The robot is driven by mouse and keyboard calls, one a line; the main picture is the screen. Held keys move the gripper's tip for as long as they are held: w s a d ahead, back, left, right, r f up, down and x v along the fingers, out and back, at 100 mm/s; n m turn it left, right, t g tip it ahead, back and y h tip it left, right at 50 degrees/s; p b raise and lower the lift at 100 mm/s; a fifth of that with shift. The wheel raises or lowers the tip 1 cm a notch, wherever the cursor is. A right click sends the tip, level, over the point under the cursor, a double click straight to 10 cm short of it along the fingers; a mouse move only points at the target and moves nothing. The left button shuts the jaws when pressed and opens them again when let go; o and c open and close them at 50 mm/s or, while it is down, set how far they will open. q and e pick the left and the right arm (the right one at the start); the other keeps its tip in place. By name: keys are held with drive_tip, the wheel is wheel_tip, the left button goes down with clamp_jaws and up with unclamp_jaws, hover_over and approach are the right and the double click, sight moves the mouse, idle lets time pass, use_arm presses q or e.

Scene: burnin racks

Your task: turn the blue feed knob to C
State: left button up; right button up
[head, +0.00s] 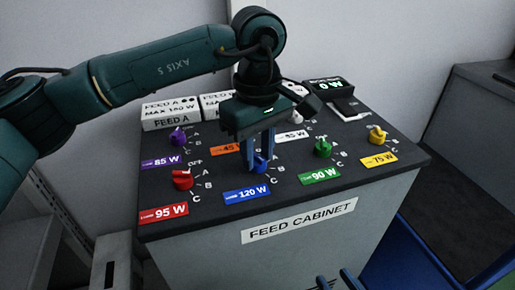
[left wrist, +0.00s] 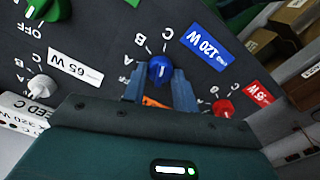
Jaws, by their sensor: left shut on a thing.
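The blue feed knob (head: 261,166) sits on the dark sloping top of the feed cabinet, above the blue 120 W label (head: 246,194). My left gripper (head: 260,160) reaches down from above and is shut on this knob. In the left wrist view the blue knob (left wrist: 160,70) sits between the two blue fingers, with the letters A, B and C around it. Which letter its pointer faces is not clear. My right gripper (head: 337,282) shows only its blue fingertips at the bottom edge, apart and with nothing seen between them.
A red knob (head: 182,180) is to the left and a green knob (head: 323,149) to the right. A purple knob (head: 178,138) and a yellow knob (head: 377,135) stand further out. A small display (head: 329,86) reads 0 W at the back.

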sight(258, 156)
use_arm(q)
drive_tip(key=o, duration=1)
drive_tip(key=shift+c, duration=0.2)
use_arm(e)
drive_tip(key=shift+d, duration=0.1)
use_arm(q)
drive_tip(key=shift+r, duration=0.1)
wheel_tip(258, 156, up, 13)
drive_tip(key=p, duration=0.1)
drive_tip(key=shift+p, duration=0.35)
use_arm(e)
drive_tip(key=shift+r+m, duration=0.2)
drive_tip(key=shift+m, duration=0.1)
